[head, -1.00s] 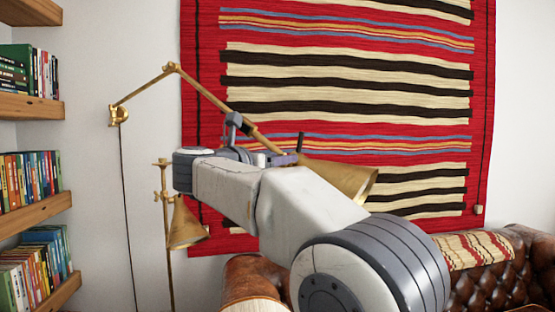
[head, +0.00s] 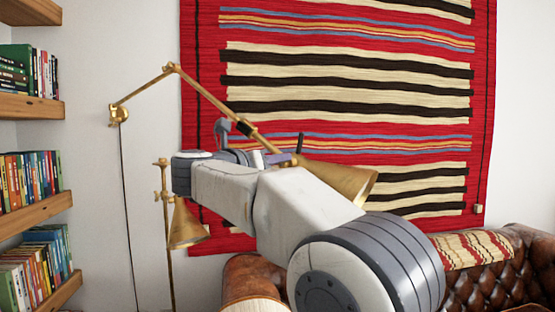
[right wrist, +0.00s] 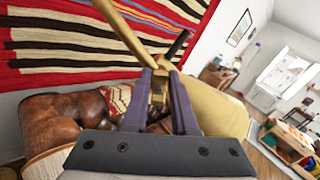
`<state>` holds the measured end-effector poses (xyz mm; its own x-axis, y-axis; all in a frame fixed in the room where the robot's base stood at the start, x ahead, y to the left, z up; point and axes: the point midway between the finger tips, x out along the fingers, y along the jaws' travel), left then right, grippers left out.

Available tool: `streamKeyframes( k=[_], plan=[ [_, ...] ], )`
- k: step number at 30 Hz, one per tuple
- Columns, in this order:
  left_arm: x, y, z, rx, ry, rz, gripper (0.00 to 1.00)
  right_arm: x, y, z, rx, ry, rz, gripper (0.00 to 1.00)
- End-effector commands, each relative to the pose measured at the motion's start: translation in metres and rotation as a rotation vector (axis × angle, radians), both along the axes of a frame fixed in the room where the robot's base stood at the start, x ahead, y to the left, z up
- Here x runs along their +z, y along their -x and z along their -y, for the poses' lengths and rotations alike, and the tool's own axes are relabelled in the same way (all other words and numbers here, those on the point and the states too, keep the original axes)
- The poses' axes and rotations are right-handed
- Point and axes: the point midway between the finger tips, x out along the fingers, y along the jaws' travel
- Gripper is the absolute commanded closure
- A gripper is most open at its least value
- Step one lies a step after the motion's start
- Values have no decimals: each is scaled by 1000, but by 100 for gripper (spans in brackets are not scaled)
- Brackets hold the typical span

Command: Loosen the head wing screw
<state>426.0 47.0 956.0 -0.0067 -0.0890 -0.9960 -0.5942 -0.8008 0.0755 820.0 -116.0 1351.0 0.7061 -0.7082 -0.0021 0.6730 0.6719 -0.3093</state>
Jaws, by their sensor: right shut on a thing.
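A brass wall lamp has a jointed arm (head: 215,98) that slopes down to a cone-shaped shade (head: 345,180). The shade also shows in the right wrist view (right wrist: 218,108), to the right of my fingers. My right gripper (right wrist: 160,75) has its two purple fingers on either side of a small brass piece (right wrist: 158,88) at the lamp's head joint, and is shut on it. This looks like the head wing screw, mostly hidden between the fingers. A dark rod (right wrist: 179,45) sticks up beside the joint. In the head view my own wrist hides most of the grip. My left gripper is not in view.
A second brass lamp (head: 186,225) stands lower left. A bookshelf (head: 35,205) is at the left edge. A striped rug (head: 350,60) hangs on the wall behind, and a brown leather sofa (head: 500,265) is at lower right.

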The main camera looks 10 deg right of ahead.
Motion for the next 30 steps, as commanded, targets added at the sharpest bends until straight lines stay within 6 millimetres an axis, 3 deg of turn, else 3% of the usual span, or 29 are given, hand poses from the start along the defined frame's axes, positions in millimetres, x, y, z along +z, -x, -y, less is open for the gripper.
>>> streamKeyframes(
  k=[30],
  plan=[
    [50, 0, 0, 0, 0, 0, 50, -3, -7, -8, 7, 679, -669, 100]
  ],
)
